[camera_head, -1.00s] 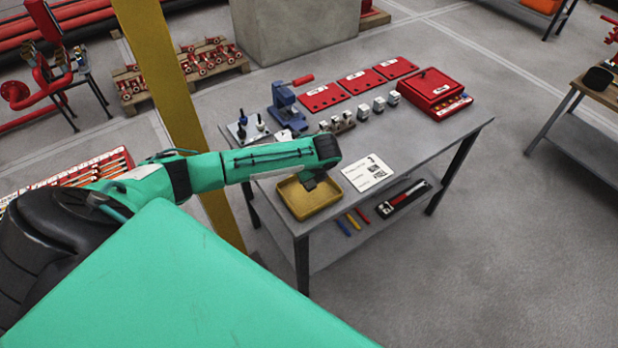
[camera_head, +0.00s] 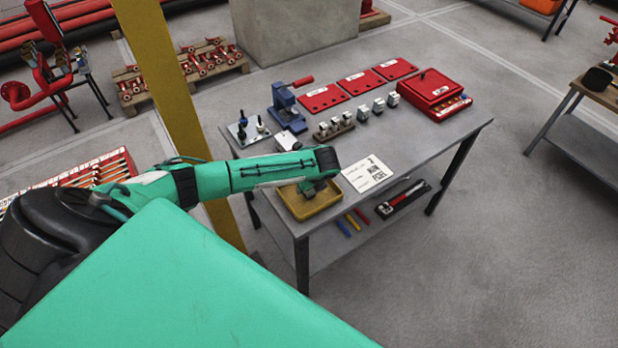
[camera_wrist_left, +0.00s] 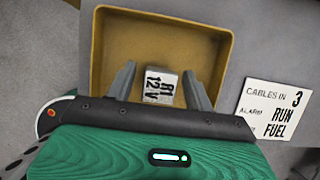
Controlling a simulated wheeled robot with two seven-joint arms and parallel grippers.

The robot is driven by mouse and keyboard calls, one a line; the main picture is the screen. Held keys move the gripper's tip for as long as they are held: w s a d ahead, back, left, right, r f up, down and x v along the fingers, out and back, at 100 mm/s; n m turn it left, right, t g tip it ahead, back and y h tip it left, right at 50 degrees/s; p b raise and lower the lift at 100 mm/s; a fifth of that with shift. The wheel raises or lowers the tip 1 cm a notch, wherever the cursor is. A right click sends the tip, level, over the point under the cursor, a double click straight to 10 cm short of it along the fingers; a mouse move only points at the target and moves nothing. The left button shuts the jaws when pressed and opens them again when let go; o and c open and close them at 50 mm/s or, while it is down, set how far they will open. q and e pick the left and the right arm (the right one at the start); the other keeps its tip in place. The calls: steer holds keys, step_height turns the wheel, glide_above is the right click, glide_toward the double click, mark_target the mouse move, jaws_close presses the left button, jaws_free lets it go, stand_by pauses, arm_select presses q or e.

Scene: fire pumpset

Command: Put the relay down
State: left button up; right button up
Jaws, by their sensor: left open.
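The relay (camera_wrist_left: 160,86) is a small light block marked "R1 12 V". In the left wrist view it lies in the yellow tray (camera_wrist_left: 111,28), between the fingers of my left gripper (camera_wrist_left: 158,86). The fingers are apart, with a gap on each side of the relay. In the head view my left gripper (camera_head: 309,187) is over the yellow tray (camera_head: 325,205) at the table's near corner. The relay is hidden there behind my arm. My right gripper is not in view.
A white card (camera_head: 367,174) lies right of the tray. Along the grey table (camera_head: 415,150) stand a blue press (camera_head: 284,107), several small relays (camera_head: 337,125), red plates (camera_head: 322,97) and a red box (camera_head: 431,90). A yellow post (camera_head: 165,80) rises left of the table.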

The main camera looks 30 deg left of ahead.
arm_select(q)
steer(key=shift+r, duration=0.1)
steer(key=b+v, duration=0.2)
steer(key=v, duration=1)
